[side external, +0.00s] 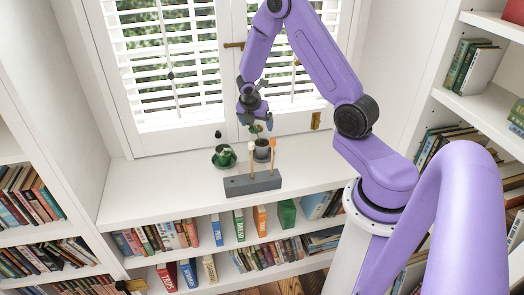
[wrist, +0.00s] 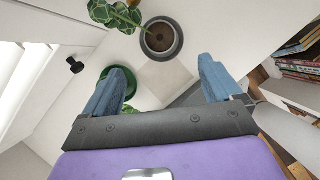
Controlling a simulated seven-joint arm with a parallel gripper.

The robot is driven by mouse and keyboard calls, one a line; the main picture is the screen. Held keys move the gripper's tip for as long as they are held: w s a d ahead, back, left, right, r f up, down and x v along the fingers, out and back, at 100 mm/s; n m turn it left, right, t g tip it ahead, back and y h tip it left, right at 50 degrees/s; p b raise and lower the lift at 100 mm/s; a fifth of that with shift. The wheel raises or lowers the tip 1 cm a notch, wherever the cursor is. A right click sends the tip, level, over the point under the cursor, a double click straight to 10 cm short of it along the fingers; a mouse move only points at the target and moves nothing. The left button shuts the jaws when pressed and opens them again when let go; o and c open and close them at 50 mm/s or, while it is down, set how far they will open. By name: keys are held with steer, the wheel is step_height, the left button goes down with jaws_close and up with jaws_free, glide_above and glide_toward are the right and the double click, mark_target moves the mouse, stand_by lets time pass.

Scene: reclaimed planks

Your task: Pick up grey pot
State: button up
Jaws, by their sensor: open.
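The grey pot (side external: 262,150) stands upright on the white window ledge, with a small leafy plant in it. In the wrist view, the grey pot (wrist: 178,44) is round with brown soil, just beyond and between my fingertips. My gripper (side external: 255,121) is above the pot, pointing down, its jaws apart. In the wrist view my gripper (wrist: 162,72) shows two blue fingers with nothing held between them. Contact between fingers and pot is not visible.
A green pot (side external: 223,162) on a green dish stands just left of the grey pot. A grey block (side external: 252,187) with upright wooden-headed sticks is in front. The window with shutters (side external: 168,60) is behind. The ledge (side external: 150,185) is free to the left.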

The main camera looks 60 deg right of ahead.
mark_target(262, 143)
steer(key=x, duration=1.5)
steer(key=shift+a+f, duration=0.15)
steer(key=c, duration=1.3)
